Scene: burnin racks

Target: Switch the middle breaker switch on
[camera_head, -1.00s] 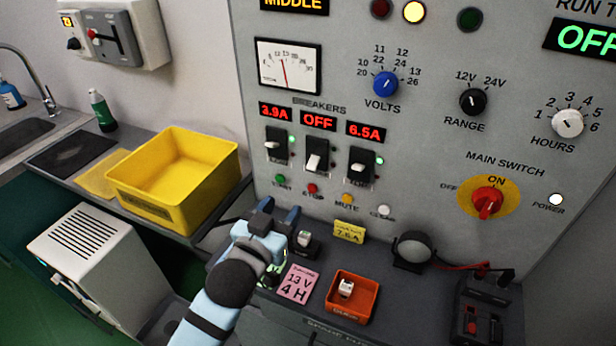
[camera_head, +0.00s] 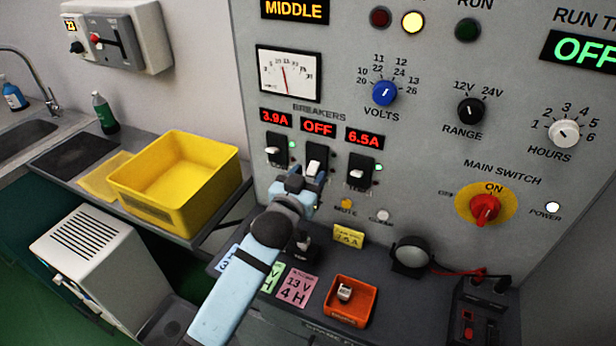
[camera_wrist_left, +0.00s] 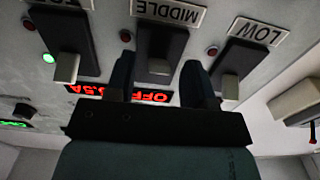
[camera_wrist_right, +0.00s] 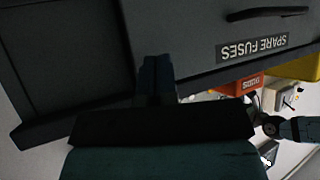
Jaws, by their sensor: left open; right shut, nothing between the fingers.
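The middle breaker switch (camera_head: 314,165) is on the grey panel, with a red OFF display (camera_head: 318,128) above it. My left gripper (camera_head: 299,182) is open just in front of and below it. My right gripper (camera_wrist_right: 155,80) is shut and empty, near the bench front.
The left breaker reads 3.9A and the right 6.5A, each with a green lamp. A red main switch (camera_head: 485,208) is at the right. A yellow bin (camera_head: 200,212) stands left.

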